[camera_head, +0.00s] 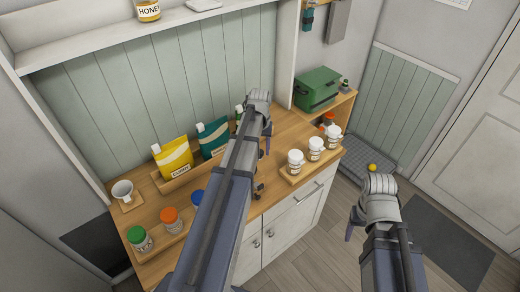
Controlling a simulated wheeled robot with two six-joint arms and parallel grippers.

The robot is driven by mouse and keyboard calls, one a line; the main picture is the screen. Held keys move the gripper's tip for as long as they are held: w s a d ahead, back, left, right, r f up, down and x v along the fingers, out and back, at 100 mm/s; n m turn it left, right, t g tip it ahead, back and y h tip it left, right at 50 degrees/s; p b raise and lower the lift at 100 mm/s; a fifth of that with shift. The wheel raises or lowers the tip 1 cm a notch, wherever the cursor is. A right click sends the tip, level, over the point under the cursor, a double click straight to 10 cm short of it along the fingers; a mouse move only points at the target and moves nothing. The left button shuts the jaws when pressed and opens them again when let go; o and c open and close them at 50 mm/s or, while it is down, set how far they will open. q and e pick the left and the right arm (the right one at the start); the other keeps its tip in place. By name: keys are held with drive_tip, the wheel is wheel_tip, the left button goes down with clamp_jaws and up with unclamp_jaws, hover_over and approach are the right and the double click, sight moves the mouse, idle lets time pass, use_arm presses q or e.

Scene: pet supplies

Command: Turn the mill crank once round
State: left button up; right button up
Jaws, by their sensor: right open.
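The mill and its crank cannot be made out clearly. Small dark parts (258,188) show at the counter's front edge beside my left arm, and I cannot tell whether they belong to the mill. My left gripper (266,137) is over the middle of the wooden counter (285,128). Its own arm hides much of it, and I cannot tell whether its jaws are open or hold anything. My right gripper (353,222) is open, low over the floor to the right of the cabinet, apart from the counter.
Three white-lidded jars (315,150) stand on a tray at the counter's right. Yellow (174,158) and teal (213,138) pouches stand at the back. Colour-lidded jars (171,221) line the front left, near a mug (123,191). A green box (316,89) sits at right.

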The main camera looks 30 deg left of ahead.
use_arm(q)
clamp_jaws()
idle(1.1)
